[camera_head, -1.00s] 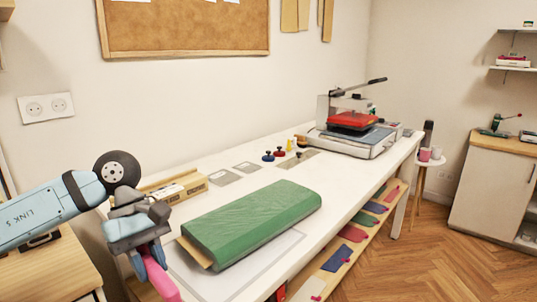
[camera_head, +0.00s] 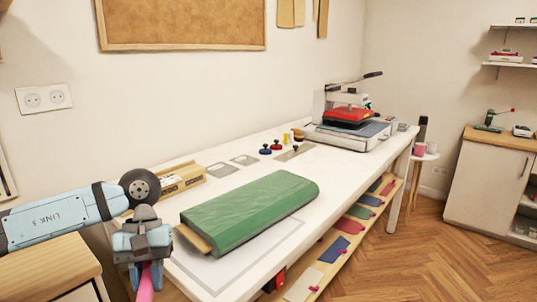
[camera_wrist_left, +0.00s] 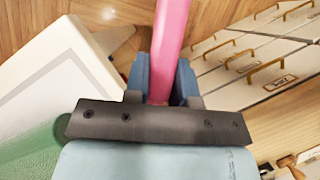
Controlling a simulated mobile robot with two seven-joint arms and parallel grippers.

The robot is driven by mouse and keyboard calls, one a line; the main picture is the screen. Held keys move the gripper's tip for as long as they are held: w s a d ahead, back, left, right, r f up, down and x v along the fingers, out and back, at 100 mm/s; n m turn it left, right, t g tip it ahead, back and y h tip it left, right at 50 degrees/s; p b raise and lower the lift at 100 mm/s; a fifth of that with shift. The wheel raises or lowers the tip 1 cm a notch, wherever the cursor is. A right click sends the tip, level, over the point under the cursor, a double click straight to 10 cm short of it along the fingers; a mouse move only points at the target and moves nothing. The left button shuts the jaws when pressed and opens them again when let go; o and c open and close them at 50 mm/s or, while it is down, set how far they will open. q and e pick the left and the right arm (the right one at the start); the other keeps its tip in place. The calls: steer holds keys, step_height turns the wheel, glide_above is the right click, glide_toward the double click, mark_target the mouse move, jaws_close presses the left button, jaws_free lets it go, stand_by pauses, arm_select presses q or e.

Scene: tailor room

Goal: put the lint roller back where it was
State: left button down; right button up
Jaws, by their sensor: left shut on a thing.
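My left gripper (camera_head: 146,268) is at the lower left in the head view, in front of the near left end of the white table. It is shut on a pink handle, which I take to be the lint roller (camera_head: 145,288). The pink handle also shows in the left wrist view (camera_wrist_left: 171,40), between the blue fingers (camera_wrist_left: 160,80) and running up out of the picture. The rest of the roller is out of sight. My right gripper is not in view.
The white table (camera_head: 290,232) bears a green padded block (camera_head: 250,210), a cardboard box (camera_head: 182,182), stamps and a heat press (camera_head: 347,125). A shelf (camera_head: 318,284) with coloured pieces runs below. A wooden-topped cabinet (camera_head: 45,265) stands left; drawers (camera_wrist_left: 240,62) show in the wrist view.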

arm_select(q)
steer(key=shift+w+a+f+m+g+y, duration=0.15)
steer(key=shift+a+f+m+y, duration=0.15)
steer(key=shift+a+f+m, duration=0.3)
steer(key=shift+w+a+f+m+g+y, duration=0.15)
steer(key=shift+a+f+m+y, duration=0.15)
steer(key=shift+a+f+m, duration=0.3)
step_height(320, 180, up, 18)
steer(key=s+p, duration=0.2)
steer(key=p, duration=2.7)
steer(key=shift+s+f, duration=0.25)
steer(key=shift+s, duration=0.1)
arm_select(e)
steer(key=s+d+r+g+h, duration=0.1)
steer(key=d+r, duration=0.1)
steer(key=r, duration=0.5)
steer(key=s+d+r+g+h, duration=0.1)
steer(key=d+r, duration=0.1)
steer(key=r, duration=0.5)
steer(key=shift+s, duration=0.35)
arm_select(q)
steer(key=shift+f, duration=0.15)
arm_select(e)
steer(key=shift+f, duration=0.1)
